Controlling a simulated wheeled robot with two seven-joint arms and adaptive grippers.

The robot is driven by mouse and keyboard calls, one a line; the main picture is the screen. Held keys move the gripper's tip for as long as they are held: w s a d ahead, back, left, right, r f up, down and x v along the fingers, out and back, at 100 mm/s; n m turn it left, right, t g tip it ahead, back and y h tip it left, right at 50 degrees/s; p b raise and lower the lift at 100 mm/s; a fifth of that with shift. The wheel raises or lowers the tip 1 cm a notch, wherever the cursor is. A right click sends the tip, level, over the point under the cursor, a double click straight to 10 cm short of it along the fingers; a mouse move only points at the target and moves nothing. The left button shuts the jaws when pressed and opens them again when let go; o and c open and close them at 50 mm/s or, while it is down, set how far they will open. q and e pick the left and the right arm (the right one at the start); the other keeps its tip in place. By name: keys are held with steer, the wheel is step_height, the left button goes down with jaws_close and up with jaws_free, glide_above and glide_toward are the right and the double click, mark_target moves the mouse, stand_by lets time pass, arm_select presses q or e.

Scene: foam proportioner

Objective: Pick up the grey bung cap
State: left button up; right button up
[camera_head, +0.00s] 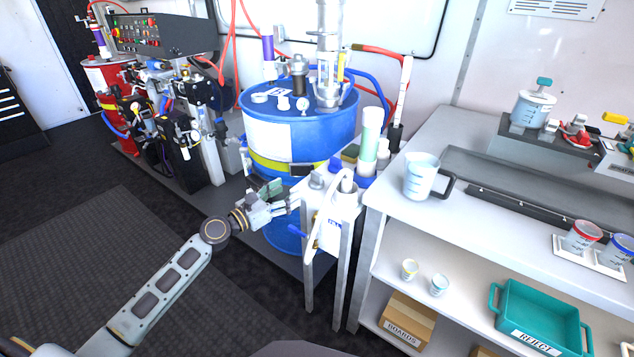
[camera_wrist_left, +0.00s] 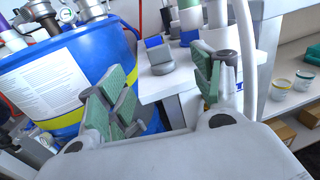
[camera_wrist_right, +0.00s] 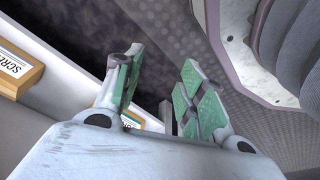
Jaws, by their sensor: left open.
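The grey bung cap (camera_wrist_left: 160,58) appears to be the small grey piece at the near corner of the white stand; it also shows in the head view (camera_head: 316,181). My left gripper (camera_head: 293,203) is just left of the stand, its fingers pointing towards it. In the left wrist view my left gripper (camera_wrist_left: 163,85) is open and empty, and the cap shows beyond the gap between its green-padded fingers, apart from them. My right gripper (camera_wrist_right: 161,82) is open with nothing between its fingers; it is outside the head view.
A blue drum (camera_head: 300,135) stands behind my left gripper. A white hose (camera_head: 322,215) loops down the stand's front. A green-white cylinder (camera_head: 369,143) rises behind the cap. A white bench (camera_head: 470,235) with a jug (camera_head: 420,176) is to the right. Open floor lies left.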

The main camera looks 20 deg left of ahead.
mark_target(315, 174)
arm_select(q)
steer(key=shift+x, duration=4.25)
arm_select(e)
steer(key=shift+s+d+f, duration=0.1)
steer(key=shift+d+f, duration=0.05)
steer(key=shift+f, duration=0.2)
arm_select(q)
steer(key=shift+w, duration=0.1)
steer(key=shift+w+d, duration=0.15)
steer(key=shift+w, duration=0.25)
steer(key=shift+x, duration=1.15)
steer(key=shift+w+d, duration=0.1)
steer(key=shift+w, duration=0.45)
steer(key=shift+w+d+b, duration=0.2)
steer(key=shift+w+b, duration=0.1)
arm_select(e)
steer(key=shift+a+r, duration=0.25)
steer(key=shift+r, duration=0.25)
steer(key=shift+a+r, duration=0.2)
steer(key=shift+r, duration=0.3)
steer(key=shift+w+r, duration=0.15)
steer(key=shift+w, duration=0.3)
